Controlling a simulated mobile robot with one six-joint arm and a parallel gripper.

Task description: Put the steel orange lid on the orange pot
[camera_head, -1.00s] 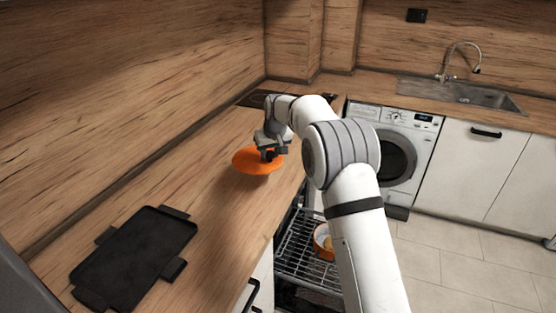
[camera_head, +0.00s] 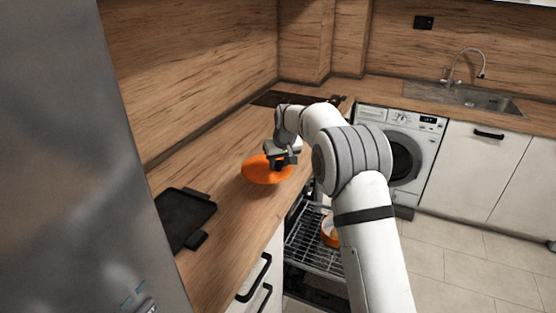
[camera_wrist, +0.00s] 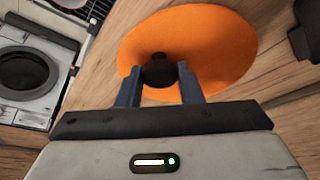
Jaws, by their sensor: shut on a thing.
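The orange lid (camera_head: 262,172) is a round disc with a dark knob, held above the wooden counter. In the wrist view the lid (camera_wrist: 215,50) fills the upper middle, and its knob (camera_wrist: 158,70) sits between my fingertips. My gripper (camera_head: 280,160) is shut on the knob; it also shows in the wrist view (camera_wrist: 160,82). The orange pot (camera_head: 329,231) stands on the pulled-out rack, below and to the right of the lid, with its top open. My arm hides part of the pot's right side.
The wire rack (camera_head: 312,246) extends from the opening below the counter. A black tray (camera_head: 184,216) lies on the counter (camera_head: 222,206) at left, partly hidden by a grey surface (camera_head: 75,170). A washing machine (camera_head: 400,145) and sink (camera_head: 465,97) stand beyond. Floor at right is clear.

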